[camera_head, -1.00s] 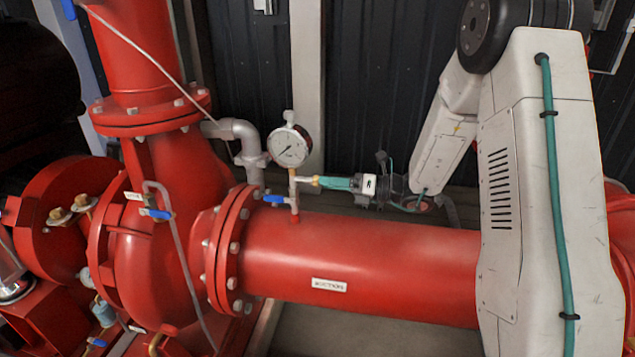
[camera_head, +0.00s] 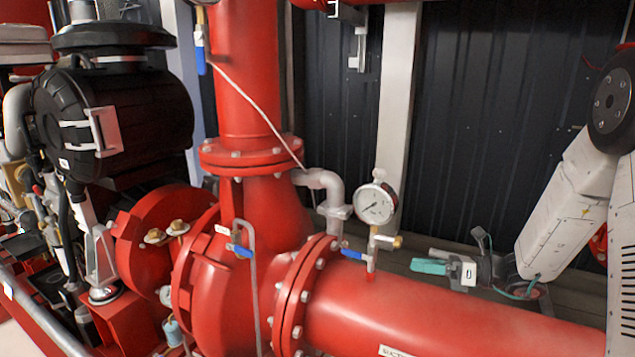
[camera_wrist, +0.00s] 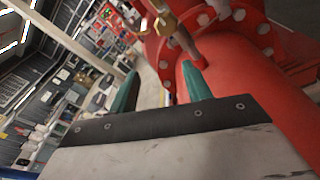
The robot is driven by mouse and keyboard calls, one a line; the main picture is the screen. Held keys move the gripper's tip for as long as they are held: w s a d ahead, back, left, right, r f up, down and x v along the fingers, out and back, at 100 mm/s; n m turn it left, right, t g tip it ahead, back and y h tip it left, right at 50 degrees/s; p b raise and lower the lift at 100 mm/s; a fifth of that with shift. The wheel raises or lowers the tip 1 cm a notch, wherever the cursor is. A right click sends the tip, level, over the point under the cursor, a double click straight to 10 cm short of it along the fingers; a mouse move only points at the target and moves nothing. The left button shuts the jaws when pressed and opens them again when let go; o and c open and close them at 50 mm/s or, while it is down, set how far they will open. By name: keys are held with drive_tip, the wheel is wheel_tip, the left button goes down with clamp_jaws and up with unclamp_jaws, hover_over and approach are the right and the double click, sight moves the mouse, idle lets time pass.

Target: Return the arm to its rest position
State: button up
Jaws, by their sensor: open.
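My gripper (camera_head: 418,266) has teal fingers and hangs beside the pressure gauge, above the red suction pipe, in the head view. Its tips are a little to the right of and below the small brass fitting (camera_head: 396,241) under the gauge, with a gap between. In the wrist view the two teal fingers (camera_wrist: 162,82) stand apart with nothing held between them. A brass fitting (camera_wrist: 160,20) shows beyond them. My white arm comes in from the right in the head view, partly cut off by the frame edge.
The white-faced gauge (camera_head: 375,204) stands on a thin stem with a blue lever (camera_head: 355,254). The red suction pipe (camera_head: 450,322) runs below my gripper. The pump casing (camera_head: 255,270) and black engine (camera_head: 115,120) are to the left. A dark corrugated wall (camera_head: 480,130) stands behind.

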drive_tip(key=s+a+r+n+g+h, duration=0.25)
drive_tip(key=s+n+g, duration=0.25)
drive_tip(key=s+n, duration=0.35)
drive_tip(key=s+a+r+n+g+h, duration=0.1)
drive_tip(key=s+a+n+g+h, duration=0.2)
drive_tip(key=s+n, duration=0.6)
drive_tip(key=s+d+r+n+t+h, duration=0.1)
drive_tip(key=s+d+r+n+h, duration=0.1)
drive_tip(key=s+r+n+h, duration=0.2)
drive_tip(key=s+d+r+n+t+h, duration=0.1)
drive_tip(key=s+r+n+h, duration=0.4)
drive_tip(key=s, duration=0.6)
drive_tip(key=shift+d+r+n+t+h, duration=0.15)
drive_tip(key=shift+d+n+t+h, duration=0.25)
drive_tip(key=shift+d+n, duration=0.5)
